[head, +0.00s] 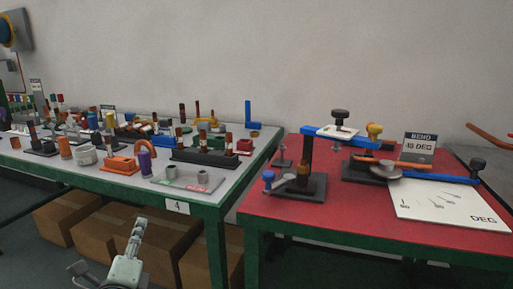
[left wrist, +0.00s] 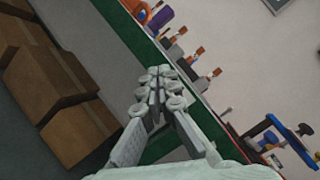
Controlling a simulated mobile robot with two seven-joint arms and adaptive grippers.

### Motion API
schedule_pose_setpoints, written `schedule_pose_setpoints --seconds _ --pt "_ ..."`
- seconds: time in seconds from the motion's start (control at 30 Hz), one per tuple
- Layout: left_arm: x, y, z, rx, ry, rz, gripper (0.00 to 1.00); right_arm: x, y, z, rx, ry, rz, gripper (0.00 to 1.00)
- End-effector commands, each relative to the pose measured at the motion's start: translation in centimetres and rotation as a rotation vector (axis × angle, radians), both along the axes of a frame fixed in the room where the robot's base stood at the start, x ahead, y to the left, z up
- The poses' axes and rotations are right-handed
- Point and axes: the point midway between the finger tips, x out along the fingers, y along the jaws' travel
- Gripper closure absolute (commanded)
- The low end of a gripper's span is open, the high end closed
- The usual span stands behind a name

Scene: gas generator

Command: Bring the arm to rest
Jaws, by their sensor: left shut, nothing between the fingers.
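My left gripper (head: 138,228) shows at the bottom left of the head view, pale grey-green, pointing up. It is in front of the grey table's front edge and over the floor side, apart from the parts on the table. In the left wrist view its fingers (left wrist: 158,78) are together with nothing between them. My right gripper is in neither view.
A grey table (head: 222,191) with green edges carries many small parts. A red table (head: 290,215) on the right carries a bending rig (head: 303,180) and a white degree sheet (head: 445,205). Cardboard boxes (head: 160,232) stand under the grey table.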

Motion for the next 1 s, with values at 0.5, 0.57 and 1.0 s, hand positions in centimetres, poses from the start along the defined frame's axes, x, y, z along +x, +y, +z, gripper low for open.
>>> schedule_pose_setpoints --seconds 0.5,0.57,1.0 --pt "-20.0 3.6 -30.4 -1.43 0.619 0.801 1.0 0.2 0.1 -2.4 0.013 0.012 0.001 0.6" --pt "-22.4 2.7 -32.0 -1.513 0.659 0.888 1.0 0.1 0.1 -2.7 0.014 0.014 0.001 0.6" --pt "-27.0 0.7 -34.4 -1.659 0.732 1.066 1.0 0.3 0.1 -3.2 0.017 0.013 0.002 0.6"
